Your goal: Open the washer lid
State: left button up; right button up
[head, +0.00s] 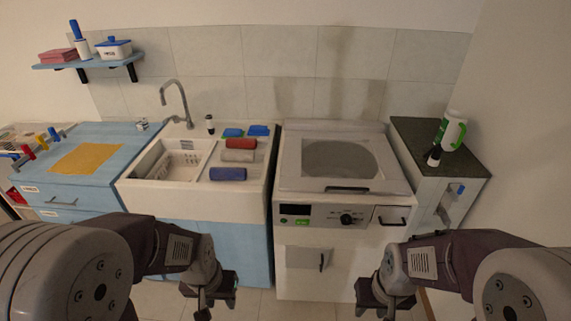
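The washer (300,250) is a white top-loader in the centre of the head view. Its lid (340,157) lies flat and shut on top, with a grey window. A dark lid handle (347,189) runs along the front edge, above the control panel with a display and a knob (347,218). My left gripper (208,301) is low in front of the blue sink cabinet, left of the washer. My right gripper (381,306) is low in front of the washer's right side. Neither gripper touches the lid. Their finger gaps are too small and dark to judge.
Left of the washer is a sink (165,163) with a tall faucet (175,95) and coloured rolled cloths (240,155). A dark-topped side cabinet (440,145) at the right holds a white and green bottle (451,130) and a small dark bottle. The lid's top is clear.

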aim_at(394, 183)
jog(key=i+j, duration=0.1)
jog(key=i, duration=0.9)
jog(key=l+z, duration=0.05)
